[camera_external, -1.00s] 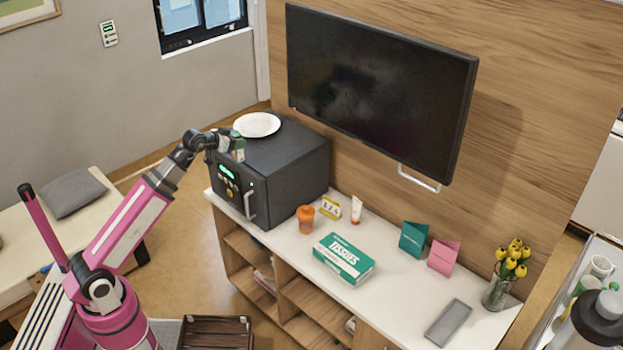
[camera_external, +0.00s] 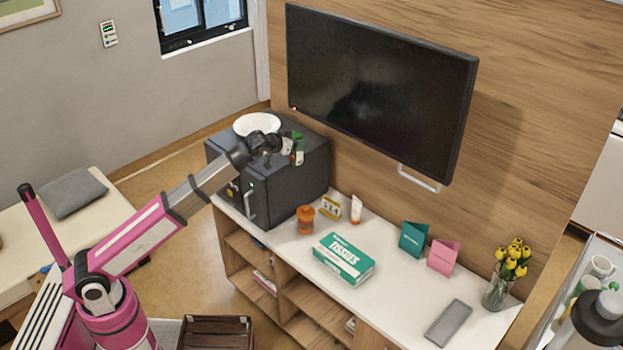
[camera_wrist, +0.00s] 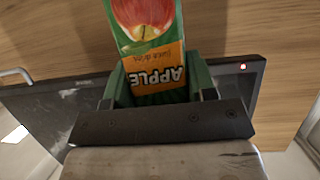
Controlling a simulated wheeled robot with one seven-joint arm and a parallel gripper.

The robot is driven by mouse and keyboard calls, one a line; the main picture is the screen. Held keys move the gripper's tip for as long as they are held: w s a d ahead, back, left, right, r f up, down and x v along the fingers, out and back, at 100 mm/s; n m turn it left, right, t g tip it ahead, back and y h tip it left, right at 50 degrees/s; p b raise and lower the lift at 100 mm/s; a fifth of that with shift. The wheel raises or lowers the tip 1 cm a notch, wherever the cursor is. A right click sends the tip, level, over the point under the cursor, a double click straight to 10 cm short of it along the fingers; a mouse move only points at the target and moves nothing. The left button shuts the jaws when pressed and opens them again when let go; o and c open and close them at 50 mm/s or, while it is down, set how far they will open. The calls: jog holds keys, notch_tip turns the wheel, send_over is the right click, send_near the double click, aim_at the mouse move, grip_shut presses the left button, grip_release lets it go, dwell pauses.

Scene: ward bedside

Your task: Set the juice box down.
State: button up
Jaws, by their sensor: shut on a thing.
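The juice box (camera_wrist: 152,50) is green and orange with an apple picture and the word APPLE, upside down in the wrist view. My gripper (camera_wrist: 158,85) is shut on it, a green finger at each side. In the external view, my gripper (camera_external: 289,146) and the juice box (camera_external: 298,153) are at the right part of the black microwave's top. I cannot tell whether the box touches that top. The microwave (camera_external: 290,191) stands at the left end of the white counter.
A white plate (camera_external: 257,124) lies on the microwave, behind my wrist. A wall screen (camera_external: 380,85) hangs close behind on the right. An orange cup (camera_external: 305,219), a number card (camera_external: 331,208), a tube (camera_external: 356,209) and a tissue box (camera_external: 343,259) stand on the counter.

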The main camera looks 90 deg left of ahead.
jog(key=w+d, duration=2.7)
jog(key=w, duration=0.3)
notch_tip(320, 180, down, 24)
jog(key=f, duration=0.1)
jog(key=shift+n+g, duration=0.3)
jog(key=shift+w+d+f, duration=1)
jog(key=shift+d+f, duration=0.65)
jog(key=shift+f, duration=0.15)
jog(key=shift+w+d+f, duration=0.95)
jog(key=shift+d+f, duration=0.7)
jog(key=shift+f, duration=0.15)
jog(key=shift+w+d+f, duration=1)
jog(key=shift+d+f, duration=0.65)
jog(key=shift+f, duration=0.15)
jog(key=shift+f, duration=0.15)
jog(key=o, duration=1)
